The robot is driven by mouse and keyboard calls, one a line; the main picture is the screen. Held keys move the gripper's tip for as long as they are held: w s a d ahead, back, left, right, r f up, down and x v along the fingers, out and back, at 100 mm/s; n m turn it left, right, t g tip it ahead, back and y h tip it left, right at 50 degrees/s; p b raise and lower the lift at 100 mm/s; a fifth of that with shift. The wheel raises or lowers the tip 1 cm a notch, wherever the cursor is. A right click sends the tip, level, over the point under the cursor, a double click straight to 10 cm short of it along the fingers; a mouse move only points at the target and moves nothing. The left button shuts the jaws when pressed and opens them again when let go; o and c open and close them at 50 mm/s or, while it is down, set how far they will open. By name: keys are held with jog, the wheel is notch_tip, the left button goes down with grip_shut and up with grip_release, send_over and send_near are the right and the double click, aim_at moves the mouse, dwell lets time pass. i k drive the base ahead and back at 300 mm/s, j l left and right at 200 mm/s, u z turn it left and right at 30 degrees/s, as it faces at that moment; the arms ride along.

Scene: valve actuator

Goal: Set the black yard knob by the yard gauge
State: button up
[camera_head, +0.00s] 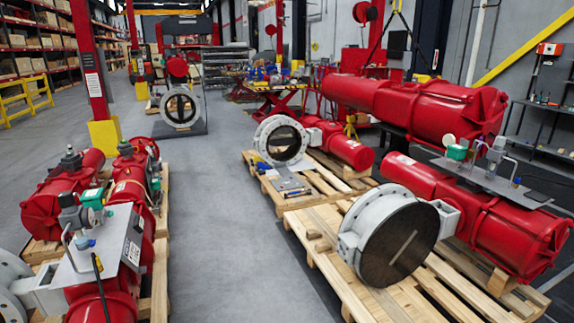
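My gripper is not in view. A small round pale-faced gauge (449,140) stands on the grey panel (480,176) of the right-hand red actuator, beside a green fitting (457,152). It is too small to read, and I cannot tell whether it is the yard gauge. No black knob is clear near it. On the left-hand red actuators, small dark knob-like caps top the fittings, one at the back left (71,158) and one farther right (125,149). I cannot tell whether either is the black yard knob.
Actuators with large valve discs (400,245) rest on wooden pallets (325,262) at right and left. A clear grey floor aisle (215,200) runs between them. Yellow guard rails (25,98) and shelving line the far left. A workbench (280,83) stands at the back.

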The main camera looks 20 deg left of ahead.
aim_at(66, 199)
jog(key=i+j+u, duration=0.2)
jog(key=u, duration=0.25)
jog(key=i+u, duration=0.9)
jog(key=i+l+u, duration=0.1)
jog(key=u, duration=0.35)
jog(key=i+l+u, duration=0.3)
jog(key=u, duration=0.15)
jog(key=i+l+u, duration=0.65)
jog(key=l, duration=0.15)
jog(key=i+l+u, duration=0.2)
jog(key=l, duration=0.2)
jog(key=l+u, duration=0.2)
jog(key=l, duration=0.2)
jog(key=i, duration=0.05)
